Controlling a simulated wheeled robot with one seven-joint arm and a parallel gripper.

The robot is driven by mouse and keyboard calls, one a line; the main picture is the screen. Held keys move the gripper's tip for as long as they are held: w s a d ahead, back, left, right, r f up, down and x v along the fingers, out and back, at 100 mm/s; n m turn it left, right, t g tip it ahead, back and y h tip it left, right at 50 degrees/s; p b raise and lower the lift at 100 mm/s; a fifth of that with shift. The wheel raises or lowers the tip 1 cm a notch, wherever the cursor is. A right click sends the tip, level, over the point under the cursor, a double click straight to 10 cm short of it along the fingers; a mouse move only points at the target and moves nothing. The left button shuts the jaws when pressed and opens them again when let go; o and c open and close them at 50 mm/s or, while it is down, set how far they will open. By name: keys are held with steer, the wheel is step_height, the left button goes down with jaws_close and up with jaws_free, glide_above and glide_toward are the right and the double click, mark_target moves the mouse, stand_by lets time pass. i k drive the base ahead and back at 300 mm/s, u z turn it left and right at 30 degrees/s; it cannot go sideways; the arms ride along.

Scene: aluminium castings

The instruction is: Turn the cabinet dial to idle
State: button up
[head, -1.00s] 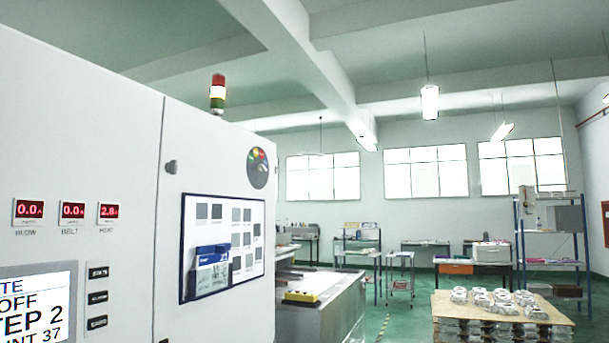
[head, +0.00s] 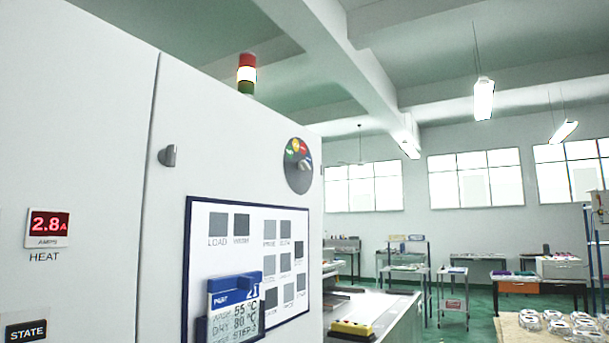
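The cabinet dial (head: 298,166) is a dark grey disc high on the right part of the cabinet front (head: 235,130). Its upper face carries green, yellow, red and blue-white marks, and a knob sits at its middle. I see it at a slant, and its lettering is too small to read, so I cannot tell its setting. My gripper does not show in the head view.
A board (head: 291,304) with grey squares and a blue-framed display (head: 235,308) is on the cabinet below the dial. A small knob (head: 168,156) sticks out near the door seam. A bench (head: 385,305) with a yellow box (head: 353,328) stands beyond the cabinet's right edge.

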mark_target(303, 165)
steer(key=u, duration=0.65)
steer(key=i, duration=0.85)
steer(key=u, duration=0.75)
